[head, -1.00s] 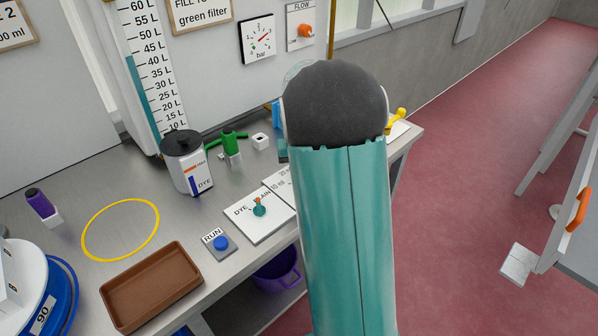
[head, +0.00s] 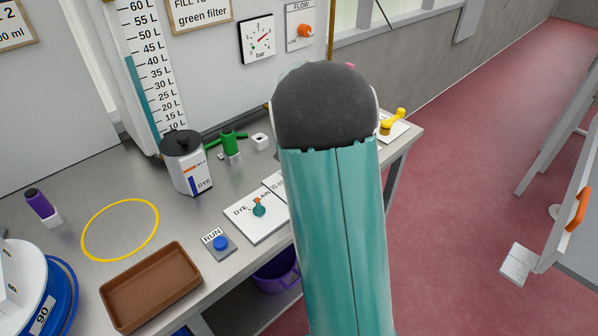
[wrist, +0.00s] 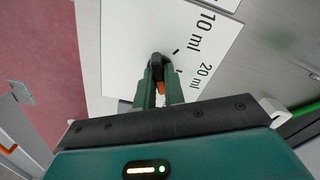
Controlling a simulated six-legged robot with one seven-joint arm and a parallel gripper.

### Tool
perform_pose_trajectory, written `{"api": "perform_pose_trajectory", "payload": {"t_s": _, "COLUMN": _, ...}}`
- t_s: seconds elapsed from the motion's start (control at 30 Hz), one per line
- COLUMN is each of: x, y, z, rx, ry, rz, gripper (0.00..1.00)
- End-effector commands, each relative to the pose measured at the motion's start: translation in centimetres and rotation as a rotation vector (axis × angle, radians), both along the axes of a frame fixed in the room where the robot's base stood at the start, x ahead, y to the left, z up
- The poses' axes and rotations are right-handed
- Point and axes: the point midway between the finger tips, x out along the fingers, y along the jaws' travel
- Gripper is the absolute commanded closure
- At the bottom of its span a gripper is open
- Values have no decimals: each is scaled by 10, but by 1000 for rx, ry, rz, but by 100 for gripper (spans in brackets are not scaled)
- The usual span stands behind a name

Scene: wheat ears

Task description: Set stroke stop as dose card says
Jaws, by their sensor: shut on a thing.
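In the wrist view, my gripper (wrist: 160,80) is shut on a small dark knob (wrist: 157,60) with an orange pointer, which I take as the stroke stop. The knob stands on a white plate (wrist: 130,40) with tick marks and the labels "10 ml" and "20 ml". The pointer's exact mark is unclear with the fingers around it.
A yellow handle (head: 393,121) is at the bench's right end.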

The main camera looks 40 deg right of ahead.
Motion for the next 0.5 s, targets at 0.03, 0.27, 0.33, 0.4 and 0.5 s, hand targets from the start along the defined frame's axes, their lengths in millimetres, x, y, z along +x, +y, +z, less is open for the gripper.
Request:
{"api": "perform_pose_trajectory", "payload": {"t_s": 0.03, "x": 1, "y": 0, "z": 1, "rx": 0, "ry": -3, "rz": -2, "gripper": 100}}
{"api": "perform_pose_trajectory", "payload": {"t_s": 0.27, "x": 1, "y": 0, "z": 1, "rx": 0, "ry": -3, "rz": -1, "gripper": 75}}
{"api": "perform_pose_trajectory", "payload": {"t_s": 0.33, "x": 0, "y": 0, "z": 1, "rx": 0, "ry": -3, "rz": -1, "gripper": 67}}
{"api": "perform_pose_trajectory", "payload": {"t_s": 0.4, "x": 0, "y": 0, "z": 1, "rx": 0, "ry": -1, "rz": -1, "gripper": 67}}
{"api": "perform_pose_trajectory", "payload": {"t_s": 0.5, "x": 0, "y": 0, "z": 0, "rx": 0, "ry": -1, "rz": 0, "gripper": 67}}
